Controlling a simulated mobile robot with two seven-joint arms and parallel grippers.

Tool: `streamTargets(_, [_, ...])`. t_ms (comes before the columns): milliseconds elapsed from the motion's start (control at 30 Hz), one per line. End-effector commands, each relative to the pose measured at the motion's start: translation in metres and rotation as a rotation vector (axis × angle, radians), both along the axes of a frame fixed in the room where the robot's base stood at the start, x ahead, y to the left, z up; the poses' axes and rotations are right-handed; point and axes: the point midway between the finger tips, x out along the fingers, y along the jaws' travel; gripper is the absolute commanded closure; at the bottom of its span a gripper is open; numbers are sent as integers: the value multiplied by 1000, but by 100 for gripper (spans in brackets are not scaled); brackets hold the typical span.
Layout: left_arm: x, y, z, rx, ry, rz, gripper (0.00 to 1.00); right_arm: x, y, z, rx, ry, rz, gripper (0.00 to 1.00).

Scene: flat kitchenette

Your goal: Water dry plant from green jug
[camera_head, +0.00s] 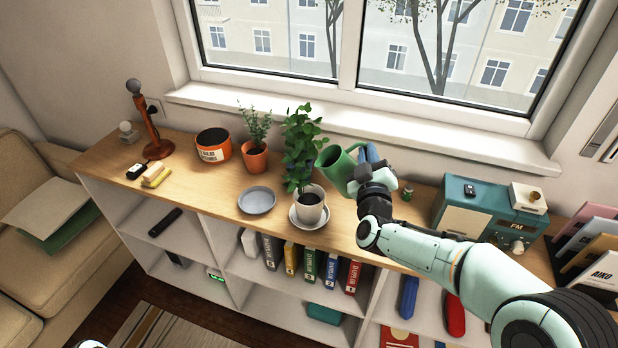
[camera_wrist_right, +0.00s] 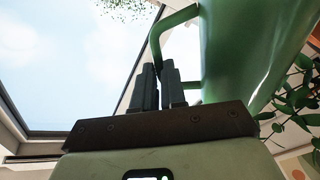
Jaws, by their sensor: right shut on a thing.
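The green jug (camera_head: 341,171) is held above the shelf top, just right of the leafy plant (camera_head: 300,145), its mouth leaning left toward the leaves. My right gripper (camera_head: 368,168) is shut on the jug's handle; the handle (camera_wrist_right: 172,32) and jug body (camera_wrist_right: 245,60) show in the right wrist view, with the fingers (camera_wrist_right: 160,85) at the handle. The leafy plant stands in a white pot (camera_head: 309,213) with dark soil, on a pale saucer (camera_head: 297,223). A smaller plant (camera_head: 254,124) stands in a terracotta pot (camera_head: 255,160). No water shows.
An empty grey dish (camera_head: 257,201) lies left of the white pot. An orange-black pot (camera_head: 213,146) and wooden lamp (camera_head: 150,130) stand farther left. A small green item (camera_head: 407,194) and teal radio (camera_head: 485,215) stand right. The window sill (camera_head: 400,140) runs behind.

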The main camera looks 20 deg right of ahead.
Motion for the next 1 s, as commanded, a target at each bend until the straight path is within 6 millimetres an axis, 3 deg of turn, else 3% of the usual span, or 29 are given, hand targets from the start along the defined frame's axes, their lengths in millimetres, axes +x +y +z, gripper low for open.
streamTargets(33, [-1,0,-11,1,-3,1,57,-1,-6,-8,32,-10,-4,100])
streamTargets(500, [23,1,-63,13,-86,20,57,-7,-39,-61,446,-68,0,100])
streamTargets(1000, [54,15,-84,53,-172,53,57,-8,-46,-74,610,-92,4,100])
